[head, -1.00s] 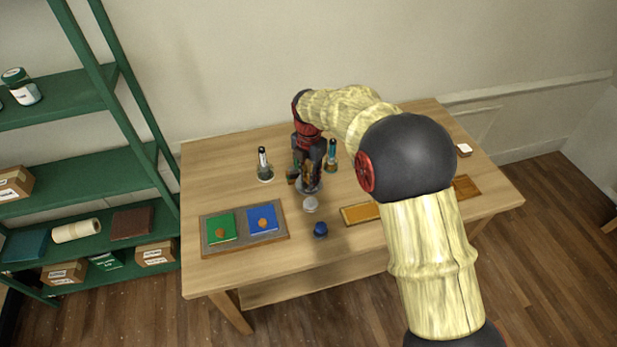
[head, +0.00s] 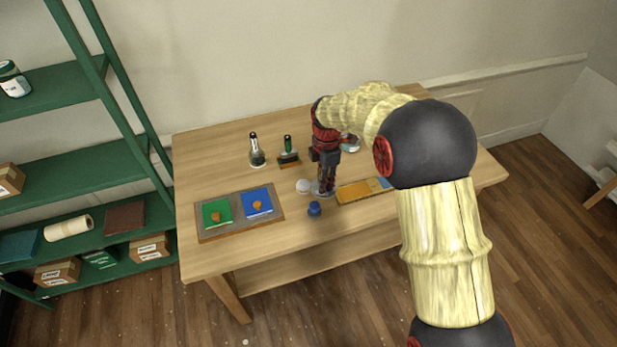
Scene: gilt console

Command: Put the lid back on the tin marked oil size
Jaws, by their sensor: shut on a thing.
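My gripper (head: 326,190) points down over the front middle of the table. It is shut on a small grey round thing (head: 324,186) that looks like a lid; the fingers hide part of it. Whether it touches the table top is unclear. A pale round thing (head: 303,186) stands just left of it, and a small blue pot (head: 314,209) is in front. A greyish round container (head: 351,146) shows partly behind my gripper and arm. No label is readable, so I cannot tell which is the oil size tin.
A grey tray (head: 238,230) with a green and a blue book lies at the left. Two brush holders (head: 257,158) (head: 289,157) stand behind. An orange-brown flat piece (head: 366,192) lies right of my gripper. Green shelves (head: 80,172) stand left. The table's back left is clear.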

